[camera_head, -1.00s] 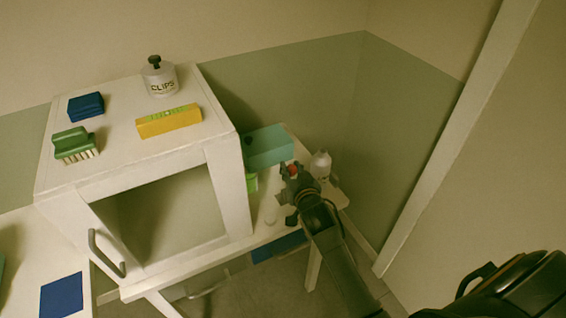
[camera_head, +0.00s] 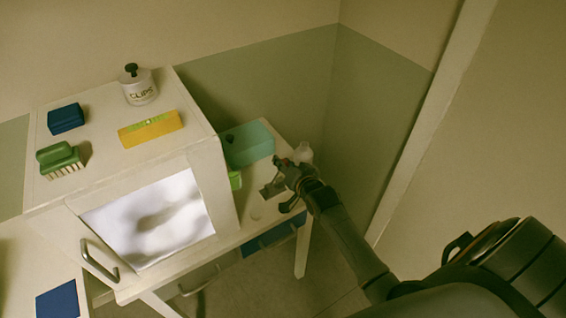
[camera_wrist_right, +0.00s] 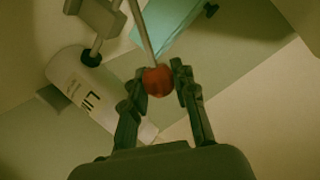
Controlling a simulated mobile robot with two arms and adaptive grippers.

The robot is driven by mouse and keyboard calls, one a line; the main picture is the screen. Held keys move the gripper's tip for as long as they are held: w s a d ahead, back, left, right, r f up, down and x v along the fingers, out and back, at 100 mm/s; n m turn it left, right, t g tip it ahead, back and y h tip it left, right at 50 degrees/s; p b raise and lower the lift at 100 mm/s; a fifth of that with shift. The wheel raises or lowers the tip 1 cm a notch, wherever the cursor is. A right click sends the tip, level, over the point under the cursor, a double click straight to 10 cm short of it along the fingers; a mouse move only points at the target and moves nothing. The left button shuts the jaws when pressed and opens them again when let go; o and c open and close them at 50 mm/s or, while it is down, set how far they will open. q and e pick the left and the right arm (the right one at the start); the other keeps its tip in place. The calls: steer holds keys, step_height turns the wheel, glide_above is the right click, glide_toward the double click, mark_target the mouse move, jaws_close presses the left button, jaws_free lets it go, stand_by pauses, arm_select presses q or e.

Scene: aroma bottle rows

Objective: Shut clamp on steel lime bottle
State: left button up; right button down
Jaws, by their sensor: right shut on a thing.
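My right gripper (camera_wrist_right: 158,85) is shut on a red knob (camera_wrist_right: 157,81) at the end of a thin metal rod in the right wrist view. Near the rod is a pale clamp part (camera_wrist_right: 100,16) with a dark tip (camera_wrist_right: 91,57). The tip appears at the side of a white bottle whose label starts "LI" (camera_wrist_right: 90,92); I cannot tell whether they touch. In the head view my right gripper (camera_head: 285,187) is over the small side table, with a grey metal part (camera_head: 268,189) beside it and a white bottle (camera_head: 303,153) partly hidden behind it. My left gripper is out of view.
Walls close in behind and right.

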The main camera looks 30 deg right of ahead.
steer(key=c, duration=1)
jaws_free()
steer(key=v, duration=1.2)
